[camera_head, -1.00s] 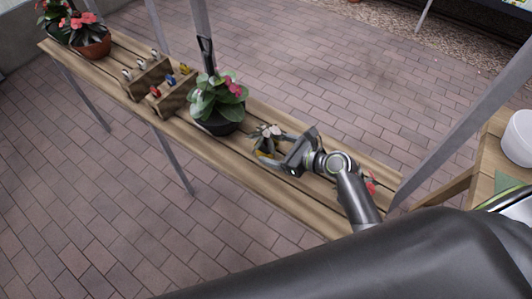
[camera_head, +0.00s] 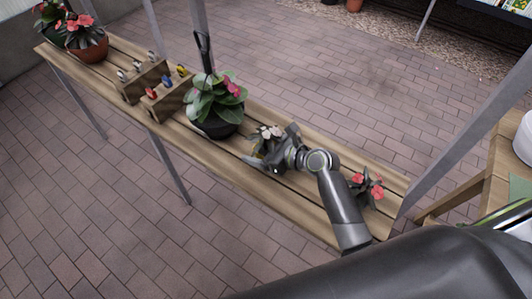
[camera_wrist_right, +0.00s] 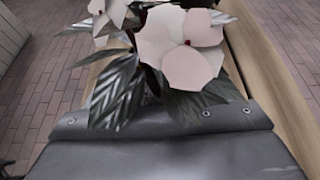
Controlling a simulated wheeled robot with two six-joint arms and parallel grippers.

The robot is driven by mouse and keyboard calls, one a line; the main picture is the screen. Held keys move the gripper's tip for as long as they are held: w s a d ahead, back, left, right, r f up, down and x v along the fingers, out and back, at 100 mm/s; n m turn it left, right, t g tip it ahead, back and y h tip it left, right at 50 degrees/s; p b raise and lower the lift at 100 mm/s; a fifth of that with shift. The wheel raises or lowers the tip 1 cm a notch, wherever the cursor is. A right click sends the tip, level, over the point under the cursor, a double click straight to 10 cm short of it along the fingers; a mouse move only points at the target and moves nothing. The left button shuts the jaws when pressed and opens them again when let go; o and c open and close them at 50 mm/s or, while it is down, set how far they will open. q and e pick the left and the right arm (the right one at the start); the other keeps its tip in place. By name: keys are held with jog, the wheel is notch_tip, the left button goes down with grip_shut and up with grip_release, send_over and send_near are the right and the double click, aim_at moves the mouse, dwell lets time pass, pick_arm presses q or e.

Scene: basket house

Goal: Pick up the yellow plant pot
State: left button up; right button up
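A small plant with pale pinkish-white flowers (camera_head: 268,132) and dark striped leaves stands on the wooden bench (camera_head: 320,208). A little yellow shows at its pot, which is mostly hidden by my right gripper (camera_head: 266,158). The gripper is low at the pot, with its fingers beside it. Whether they are shut on it cannot be told. In the right wrist view the flowers (camera_wrist_right: 180,45) and leaves fill the space just beyond the gripper body, and the pot and fingertips are hidden. My left gripper is not in view.
A larger pink-flowered plant in a black pot (camera_head: 217,127) stands close left of my right gripper. A small red-flowered plant (camera_head: 367,187) is right of my forearm. Wooden blocks with coloured items (camera_head: 160,90) and more potted plants (camera_head: 86,48) stand farther left. Metal posts rise along the bench.

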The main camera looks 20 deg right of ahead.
jog(key=c, duration=1.1)
